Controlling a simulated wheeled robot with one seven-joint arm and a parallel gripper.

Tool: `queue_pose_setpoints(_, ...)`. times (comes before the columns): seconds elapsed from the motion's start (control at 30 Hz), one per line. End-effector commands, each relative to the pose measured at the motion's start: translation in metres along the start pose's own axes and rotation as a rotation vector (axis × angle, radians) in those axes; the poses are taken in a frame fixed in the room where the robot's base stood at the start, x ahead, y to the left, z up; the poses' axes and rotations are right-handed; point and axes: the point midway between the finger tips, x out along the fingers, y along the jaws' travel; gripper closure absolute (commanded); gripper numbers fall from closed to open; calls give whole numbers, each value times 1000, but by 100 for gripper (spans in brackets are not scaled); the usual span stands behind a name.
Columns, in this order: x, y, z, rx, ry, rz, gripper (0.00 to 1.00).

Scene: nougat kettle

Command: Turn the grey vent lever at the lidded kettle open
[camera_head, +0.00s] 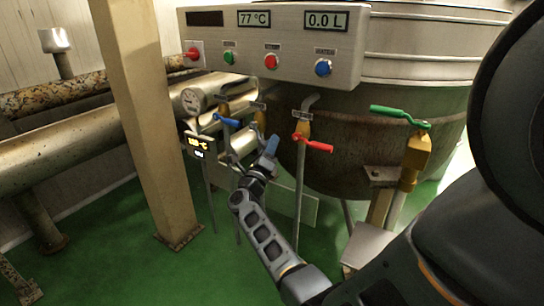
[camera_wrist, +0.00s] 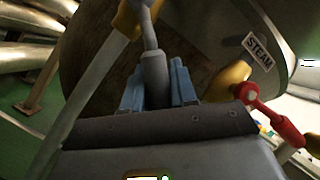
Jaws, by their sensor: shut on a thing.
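The grey vent lever (camera_wrist: 152,38) shows in the wrist view, its thick grey handle pointing down from a yellow valve body (camera_wrist: 128,18). My gripper (camera_wrist: 156,72) is shut on the handle, with one blue finger on each side of it. In the head view my gripper (camera_head: 271,147) is at the valves in front of the kettle, left of the red lever, and the grey lever is largely hidden there. The large metal kettle (camera_head: 335,135) stands behind the valves. Its top is cut off by the picture edge.
A red lever (camera_head: 314,144), labelled STEAM in the wrist view, is close at right. A blue lever (camera_head: 228,121) is close at left. A green lever (camera_head: 400,116) is farther right. A control panel (camera_head: 215,20) hangs above. A beige post (camera_head: 150,120) stands left.

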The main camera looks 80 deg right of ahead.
Motion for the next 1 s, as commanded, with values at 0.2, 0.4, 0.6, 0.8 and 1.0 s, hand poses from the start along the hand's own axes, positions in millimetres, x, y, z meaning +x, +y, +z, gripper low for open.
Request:
queue_pose_setpoints(0.2,-3,7,-1,46,10,-15,100)
queue_pose_setpoints(0.4,-2,7,0,60,13,-21,100)
queue_pose_setpoints(0.6,-2,7,0,60,13,-21,100)
queue_pose_setpoints(0.8,-2,7,0,60,13,-22,67)
queue_pose_setpoints(1.0,-2,6,0,60,13,-23,53)
